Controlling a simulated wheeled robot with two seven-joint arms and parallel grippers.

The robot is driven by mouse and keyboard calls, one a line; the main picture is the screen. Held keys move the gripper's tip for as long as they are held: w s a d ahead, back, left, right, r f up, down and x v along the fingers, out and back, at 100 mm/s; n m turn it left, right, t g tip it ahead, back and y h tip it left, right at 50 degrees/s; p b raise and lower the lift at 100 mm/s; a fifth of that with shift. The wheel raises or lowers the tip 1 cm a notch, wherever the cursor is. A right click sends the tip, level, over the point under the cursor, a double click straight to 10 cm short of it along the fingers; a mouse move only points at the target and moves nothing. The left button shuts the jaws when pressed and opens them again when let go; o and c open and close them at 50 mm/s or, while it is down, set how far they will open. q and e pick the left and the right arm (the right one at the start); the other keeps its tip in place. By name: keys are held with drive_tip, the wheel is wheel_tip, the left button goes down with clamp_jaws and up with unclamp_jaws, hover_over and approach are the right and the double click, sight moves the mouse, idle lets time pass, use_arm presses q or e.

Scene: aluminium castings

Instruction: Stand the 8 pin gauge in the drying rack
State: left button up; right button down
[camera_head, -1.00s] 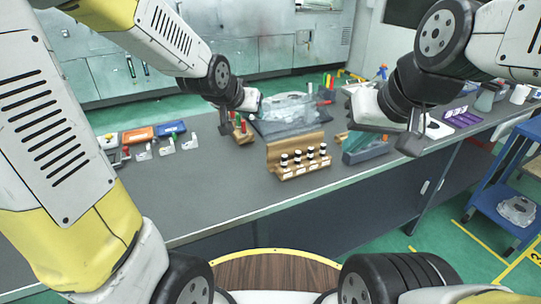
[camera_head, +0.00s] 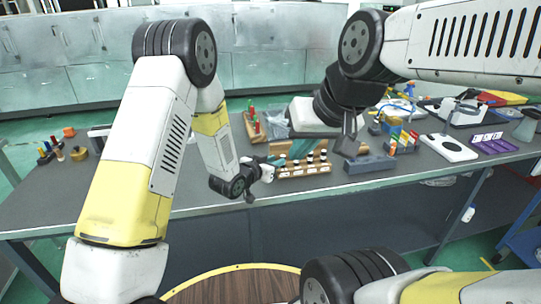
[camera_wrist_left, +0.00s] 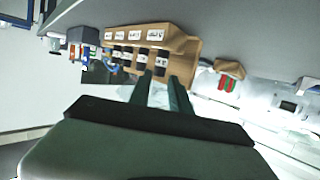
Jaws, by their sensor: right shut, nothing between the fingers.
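A wooden rack (camera_head: 305,171) stands near the table's front edge, holding several dark-capped pin gauges (camera_wrist_left: 143,55) above a row of white labels. The labels are too small to read, so I cannot tell which gauge is the 8. My left gripper (camera_head: 270,172) is at the rack's left end. In the left wrist view its two fingers (camera_wrist_left: 162,76) are apart, with their tips close to the gauges; I see no gauge clearly gripped. My right gripper (camera_head: 349,138) is shut and empty, above the table behind and right of the rack. I cannot tell for certain which holder is the drying rack.
A grey-blue block (camera_head: 370,164) lies right of the wooden rack. Behind stands a wooden holder with red and green pieces (camera_head: 252,126). A white plate (camera_head: 449,147) and a purple tray (camera_head: 494,143) are further right. The front left of the table is clear.

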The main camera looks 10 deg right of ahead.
sight(283, 156)
use_arm(q)
drive_tip(key=x, duration=0.6)
drive_tip(key=shift+s, duration=0.1)
clamp_jaws()
